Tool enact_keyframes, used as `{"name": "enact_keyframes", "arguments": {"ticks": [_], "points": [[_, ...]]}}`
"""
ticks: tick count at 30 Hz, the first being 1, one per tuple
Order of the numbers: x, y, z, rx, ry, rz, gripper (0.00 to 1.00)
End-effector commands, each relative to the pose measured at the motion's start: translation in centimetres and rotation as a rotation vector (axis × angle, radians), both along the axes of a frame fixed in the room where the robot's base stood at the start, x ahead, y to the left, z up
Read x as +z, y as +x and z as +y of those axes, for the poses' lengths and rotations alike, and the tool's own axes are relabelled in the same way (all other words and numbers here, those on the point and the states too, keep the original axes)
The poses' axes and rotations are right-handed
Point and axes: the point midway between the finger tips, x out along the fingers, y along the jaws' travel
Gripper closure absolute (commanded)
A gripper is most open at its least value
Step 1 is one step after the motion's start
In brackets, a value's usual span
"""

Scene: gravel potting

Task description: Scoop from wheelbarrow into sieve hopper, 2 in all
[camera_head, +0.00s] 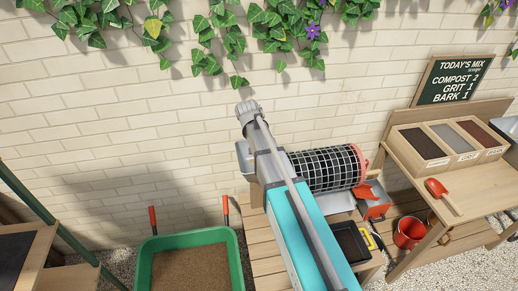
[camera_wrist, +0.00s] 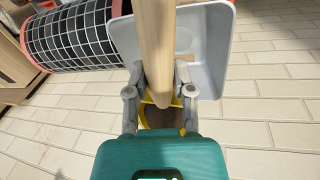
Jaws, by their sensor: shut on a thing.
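In the wrist view, my gripper (camera_wrist: 158,93) is shut on a wooden handle (camera_wrist: 156,45). Beyond the fingers a yellow rim (camera_wrist: 161,102) with brown material shows; I cannot tell how full it is. The grey sieve hopper (camera_wrist: 208,55) lies beyond the handle at the upper right, beside the black mesh drum (camera_wrist: 70,36). In the head view, the hopper (camera_head: 243,158) shows partly behind my arm, at the left end of the mesh drum (camera_head: 325,168). The green wheelbarrow (camera_head: 232,262) with brown material (camera_head: 190,272) stands at the lower left. My arm hides the gripper there.
A wooden bench (camera_head: 262,240) is under the drum. On it are a black tray (camera_head: 350,242) and an orange-red container (camera_head: 372,200). At the right, a table (camera_head: 460,190) holds a three-part box (camera_head: 450,155) and a red scoop (camera_head: 441,192). A brick wall stands behind.

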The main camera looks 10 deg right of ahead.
Motion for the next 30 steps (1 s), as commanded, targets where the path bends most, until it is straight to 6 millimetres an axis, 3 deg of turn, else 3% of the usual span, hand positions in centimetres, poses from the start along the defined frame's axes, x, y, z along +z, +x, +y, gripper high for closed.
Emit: {"name": "enact_keyframes", "arguments": {"ticks": [11,30], "points": [[-0.1,0.0,-0.8,-0.011,0.071,0.003,1.0],[-0.7,0.1,-2.0,-0.023,0.468,0.017,1.0]]}}
